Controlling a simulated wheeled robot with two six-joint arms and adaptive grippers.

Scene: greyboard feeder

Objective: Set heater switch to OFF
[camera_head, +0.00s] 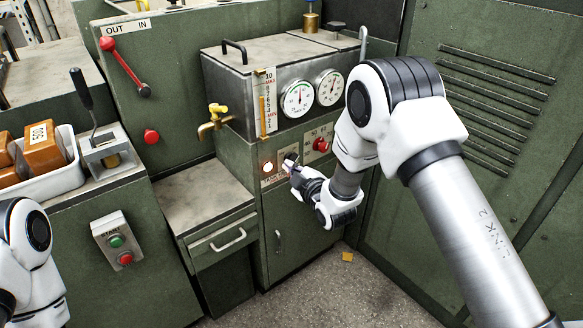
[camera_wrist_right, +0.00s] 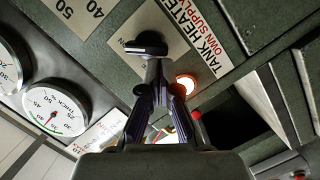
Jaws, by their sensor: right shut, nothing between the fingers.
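In the head view the knob (camera_head: 291,157) is partly hidden by my gripper. A lit orange lamp (camera_wrist_right: 185,85) sits beside the switch; it also glows in the head view (camera_head: 268,167). My right gripper (camera_wrist_right: 158,70) is shut and empty, its fingertips right at the knob; I cannot tell whether they touch. In the head view this gripper (camera_head: 290,168) is at the cabinet front. My left gripper is out of view.
Two round gauges (camera_head: 297,98) (camera_head: 329,87) and a brass tap (camera_head: 214,119) are above the switch. A red knob (camera_head: 321,144) is to its right. A drawer (camera_head: 222,240) juts out at lower left. A green louvred panel (camera_head: 490,150) stands at right.

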